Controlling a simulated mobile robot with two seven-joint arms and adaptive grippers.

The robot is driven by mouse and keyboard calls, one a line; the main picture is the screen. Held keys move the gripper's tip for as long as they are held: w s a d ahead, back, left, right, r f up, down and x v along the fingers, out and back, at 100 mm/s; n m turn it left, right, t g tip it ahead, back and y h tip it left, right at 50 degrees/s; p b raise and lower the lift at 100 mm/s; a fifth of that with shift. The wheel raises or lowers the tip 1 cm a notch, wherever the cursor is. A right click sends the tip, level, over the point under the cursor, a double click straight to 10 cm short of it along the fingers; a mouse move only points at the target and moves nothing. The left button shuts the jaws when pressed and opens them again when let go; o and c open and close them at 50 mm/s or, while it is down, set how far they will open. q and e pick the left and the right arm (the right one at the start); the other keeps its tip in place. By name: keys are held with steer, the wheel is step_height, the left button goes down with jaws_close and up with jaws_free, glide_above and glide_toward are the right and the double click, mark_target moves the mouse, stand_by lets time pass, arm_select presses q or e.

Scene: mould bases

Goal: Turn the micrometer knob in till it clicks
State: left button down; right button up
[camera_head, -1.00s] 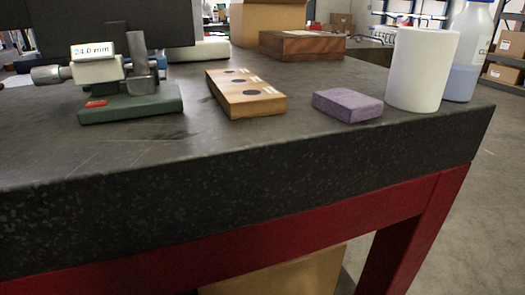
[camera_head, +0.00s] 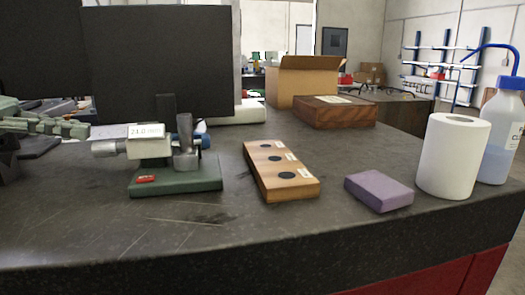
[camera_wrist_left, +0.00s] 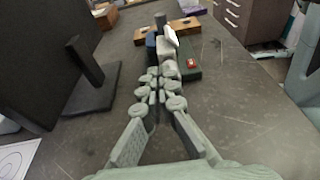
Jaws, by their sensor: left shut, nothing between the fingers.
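The micrometer (camera_head: 150,147) stands on a green base (camera_head: 178,178) with a red tag, at the left of the dark stone table. Its silver knob (camera_head: 105,148) points left. A small display on it shows a mm reading, blurred now. My left gripper (camera_head: 88,131) comes in from the left, shut and empty. Its tips are close to the knob and a little higher in the picture; contact is not clear. In the left wrist view the shut fingers (camera_wrist_left: 156,76) point at the micrometer (camera_wrist_left: 168,55) and hide its knob. My right gripper is not in view.
A dark monitor (camera_head: 165,62) stands behind the micrometer. To its right are a wooden block with dark round spots (camera_head: 277,170), a purple block (camera_head: 379,191), a white roll (camera_head: 453,157) and a bottle with blue liquid (camera_head: 497,140). The table front is clear.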

arm_select(q)
steer(key=shift+x, duration=0.8)
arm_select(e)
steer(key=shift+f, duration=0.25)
arm_select(q)
steer(key=shift+s+b, duration=0.1)
steer(key=shift+b, duration=0.2)
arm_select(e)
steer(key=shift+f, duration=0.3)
arm_select(q)
steer(key=shift+f, duration=0.1)
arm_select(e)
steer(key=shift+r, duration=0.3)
arm_select(q)
steer(key=shift+d, duration=0.1)
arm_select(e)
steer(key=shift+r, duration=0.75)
arm_select(q)
steer(key=shift+f, duration=0.1)
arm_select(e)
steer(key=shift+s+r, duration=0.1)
arm_select(q)
steer(key=shift+s, duration=0.15)
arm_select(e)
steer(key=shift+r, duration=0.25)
